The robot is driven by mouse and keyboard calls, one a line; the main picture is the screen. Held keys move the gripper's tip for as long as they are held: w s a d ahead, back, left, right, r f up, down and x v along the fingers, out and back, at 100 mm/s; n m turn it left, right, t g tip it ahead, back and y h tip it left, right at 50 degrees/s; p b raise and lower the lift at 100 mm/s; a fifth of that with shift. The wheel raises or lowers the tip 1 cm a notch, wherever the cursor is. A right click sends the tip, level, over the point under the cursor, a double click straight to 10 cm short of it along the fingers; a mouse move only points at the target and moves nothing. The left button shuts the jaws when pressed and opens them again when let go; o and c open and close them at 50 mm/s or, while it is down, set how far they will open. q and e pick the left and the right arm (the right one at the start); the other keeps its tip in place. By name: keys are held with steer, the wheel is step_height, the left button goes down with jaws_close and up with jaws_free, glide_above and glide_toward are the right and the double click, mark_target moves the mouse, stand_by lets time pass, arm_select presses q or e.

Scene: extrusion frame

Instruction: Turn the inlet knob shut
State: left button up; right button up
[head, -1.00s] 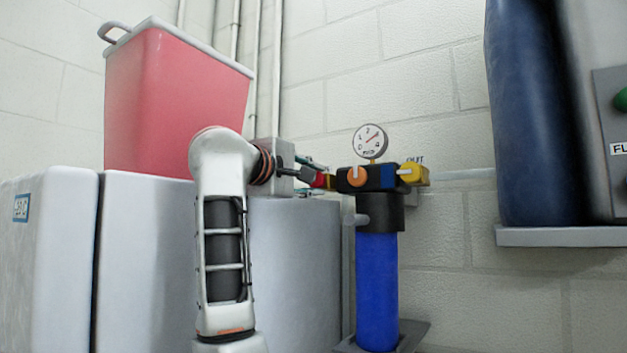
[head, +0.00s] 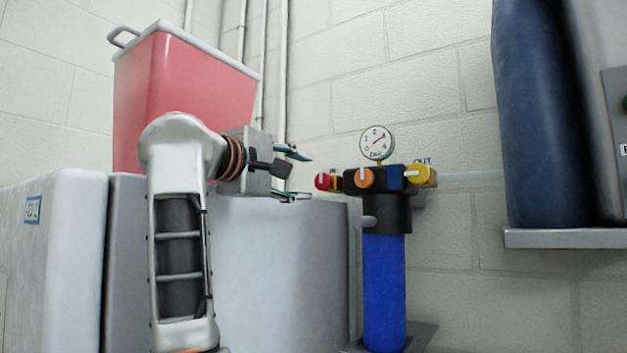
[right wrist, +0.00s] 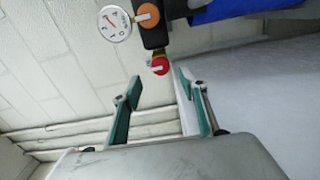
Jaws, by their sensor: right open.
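The inlet knob (head: 322,181) is the red knob with a pale bar across its face, on the left end of the black filter head (head: 388,179), beside the "IN" label. It also shows in the right wrist view as a red knob (right wrist: 160,66) beyond the fingertips. My right gripper (head: 298,175) is open and empty, a short way left of the inlet knob and not touching it. In the right wrist view its two teal-padded fingers (right wrist: 165,88) stand apart with the knob showing past the gap. My left gripper is not in view.
An orange knob (head: 364,177), a yellow outlet knob (head: 422,175) and a gauge (head: 376,145) sit close by on the filter, above its blue housing (head: 384,290). A red bin (head: 180,100) stands on grey cabinets (head: 285,270) behind my arm. A blue cylinder (head: 540,120) stands at right.

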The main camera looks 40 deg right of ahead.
steer(key=v, duration=0.4)
steer(key=shift+s+a, duration=0.1)
steer(key=shift+a, duration=0.05)
stand_by(0.4)
